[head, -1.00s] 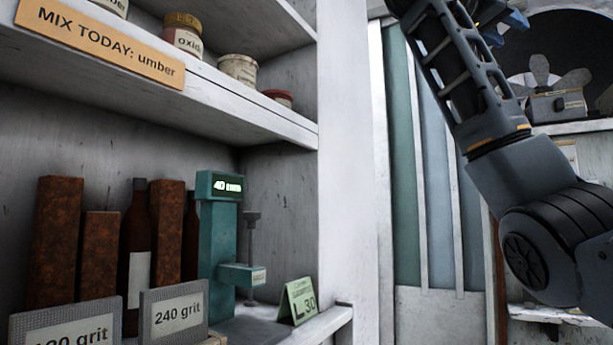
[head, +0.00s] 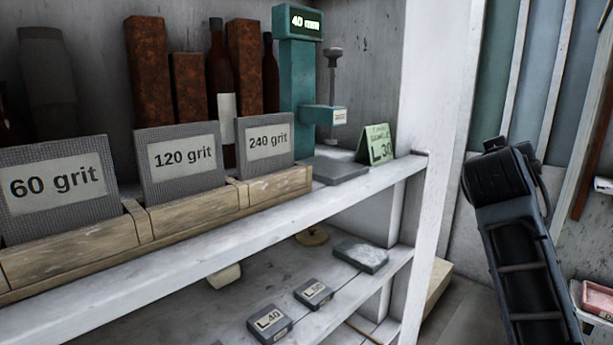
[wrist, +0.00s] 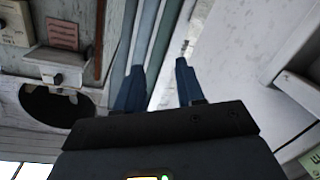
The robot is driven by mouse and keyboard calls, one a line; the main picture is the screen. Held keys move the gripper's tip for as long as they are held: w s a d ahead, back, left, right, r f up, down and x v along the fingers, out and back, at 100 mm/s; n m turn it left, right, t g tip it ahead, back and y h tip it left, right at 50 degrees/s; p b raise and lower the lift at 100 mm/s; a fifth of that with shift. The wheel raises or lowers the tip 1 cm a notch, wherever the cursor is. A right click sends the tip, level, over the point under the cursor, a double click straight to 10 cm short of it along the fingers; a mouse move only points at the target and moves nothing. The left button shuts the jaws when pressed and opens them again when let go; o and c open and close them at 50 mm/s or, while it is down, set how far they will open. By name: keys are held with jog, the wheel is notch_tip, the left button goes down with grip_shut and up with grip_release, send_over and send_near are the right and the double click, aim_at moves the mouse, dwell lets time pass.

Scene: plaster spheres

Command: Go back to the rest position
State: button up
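My gripper (wrist: 160,68) shows in the wrist view. Its two blue fingers are apart with nothing between them. Past the fingertips are pale wall and greenish-blue panels.
A white shelf unit (head: 330,220) fills the left and middle. It holds grit sheets (head: 182,160) in a wooden rack (head: 190,215), a teal gauge (head: 298,85), a green card (head: 376,143) and, lower, dark blocks (head: 270,323). A red tray (head: 598,298) is at far right.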

jog(key=s+a+f+n+t+y, duration=0.15)
jog(key=s+a+f, duration=0.25)
jog(key=f, duration=0.6)
jog(key=s+a+f+n+y, duration=0.1)
jog(key=s+a+f+y, duration=0.3)
jog(key=f, duration=0.6)
jog(key=s+a+f+n+y, duration=0.1)
jog(key=s+a+f, duration=0.2)
jog(key=s+f, duration=0.4)
jog(key=s+a+f+y, duration=0.2)
jog(key=s+f, duration=0.2)
jog(key=s, duration=0.5)
jog(key=s+a+f+y, duration=0.2)
jog(key=s+a, duration=0.1)
jog(key=s, duration=1.4)
jog(key=s+r, duration=0.3)
jog(key=s, duration=0.4)
jog(key=s+r+m, duration=0.1)
jog(key=s+r, duration=0.3)
jog(key=s, duration=0.4)
jog(key=shift+s+d, duration=0.2)
